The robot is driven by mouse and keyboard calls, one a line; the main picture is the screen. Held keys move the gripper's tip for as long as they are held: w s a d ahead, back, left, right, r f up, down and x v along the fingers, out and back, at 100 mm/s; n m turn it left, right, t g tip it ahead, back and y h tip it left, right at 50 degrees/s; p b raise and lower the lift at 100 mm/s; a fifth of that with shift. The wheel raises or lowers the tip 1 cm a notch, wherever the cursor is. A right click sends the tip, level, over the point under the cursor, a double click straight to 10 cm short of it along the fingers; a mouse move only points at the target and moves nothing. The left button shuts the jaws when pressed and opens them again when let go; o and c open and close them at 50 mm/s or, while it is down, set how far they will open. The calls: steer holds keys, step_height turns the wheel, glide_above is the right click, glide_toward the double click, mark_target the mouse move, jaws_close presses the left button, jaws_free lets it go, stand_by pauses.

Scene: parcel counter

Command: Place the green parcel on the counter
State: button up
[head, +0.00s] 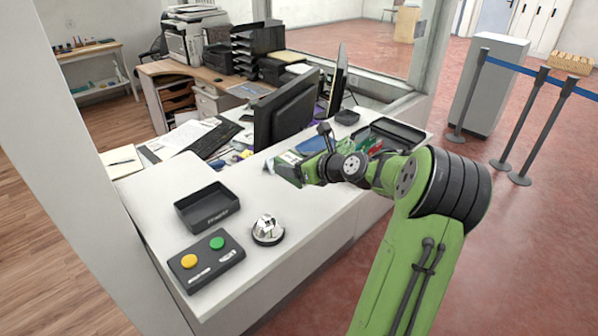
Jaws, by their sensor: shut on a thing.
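The white counter (301,216) runs from the lower left to the back, past the window post. My gripper (303,171) is over the counter's middle, left of my green arm. It is shut on the green parcel (286,172), a small dark green piece of which shows at its left end. The gripper hides most of the parcel. I cannot tell whether the parcel touches the counter.
A black tray (207,205), a silver bell (267,230) and a black box with yellow and green buttons (206,261) stand at the counter's near end. Monitors (286,109) stand behind the gripper. Another black tray (397,130) lies farther back. Bare counter lies between bell and gripper.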

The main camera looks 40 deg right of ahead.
step_height(320, 180, down, 9)
steer(key=b, duration=0.3)
steer(key=shift+s+f, duration=0.1)
steer(key=shift+s, duration=0.05)
steer(key=o, duration=1.2)
